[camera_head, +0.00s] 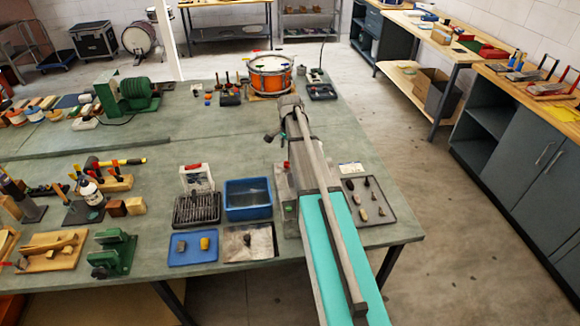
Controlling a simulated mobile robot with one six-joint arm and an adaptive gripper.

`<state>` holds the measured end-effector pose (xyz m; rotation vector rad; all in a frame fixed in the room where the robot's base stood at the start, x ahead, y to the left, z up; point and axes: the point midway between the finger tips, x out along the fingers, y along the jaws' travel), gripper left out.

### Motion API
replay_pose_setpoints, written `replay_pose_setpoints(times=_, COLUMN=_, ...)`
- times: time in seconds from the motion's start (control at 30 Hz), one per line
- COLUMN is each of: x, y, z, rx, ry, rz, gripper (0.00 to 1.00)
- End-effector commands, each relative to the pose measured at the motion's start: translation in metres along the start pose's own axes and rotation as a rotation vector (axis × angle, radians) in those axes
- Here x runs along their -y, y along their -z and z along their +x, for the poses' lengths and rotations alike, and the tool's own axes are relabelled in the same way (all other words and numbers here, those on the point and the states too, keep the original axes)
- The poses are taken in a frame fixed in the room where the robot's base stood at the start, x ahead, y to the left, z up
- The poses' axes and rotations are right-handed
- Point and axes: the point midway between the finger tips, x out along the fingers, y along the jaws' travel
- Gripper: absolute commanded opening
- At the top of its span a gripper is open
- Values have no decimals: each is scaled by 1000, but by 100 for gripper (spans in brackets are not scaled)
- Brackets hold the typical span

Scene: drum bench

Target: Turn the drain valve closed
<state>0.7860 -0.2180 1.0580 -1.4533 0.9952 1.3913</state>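My arm reaches up from the lower edge over the bench (370,145), and its teal link and grey bars cover part of the bench top. At its far end is a grey wrist, with my gripper (270,137) small and dark at its left side, over the bench. I cannot make out its fingertips or whether it is open. I cannot pick out the drain valve with certainty.
A blue bin (248,199), a black rack (197,209), a blue tray (193,249) and a dark tray with small parts (368,200) flank the arm. An orange drum (270,75) stands behind. Tools and a green machine (130,92) fill the left. Bare bench lies left of the wrist.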

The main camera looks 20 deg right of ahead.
Motion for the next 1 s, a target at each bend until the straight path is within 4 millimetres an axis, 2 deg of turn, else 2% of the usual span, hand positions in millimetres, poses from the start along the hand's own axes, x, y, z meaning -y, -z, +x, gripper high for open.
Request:
replay_pose_setpoints(times=0.03, x=0, y=0, z=8, rx=0, ry=0, rz=0, gripper=70)
replay_pose_setpoints(times=0.7, x=-1, y=1, z=59, rx=0, ry=0, rz=1, gripper=70)
replay_pose_setpoints(times=1.0, x=-1, y=1, z=74, rx=0, ry=0, rz=2, gripper=70)
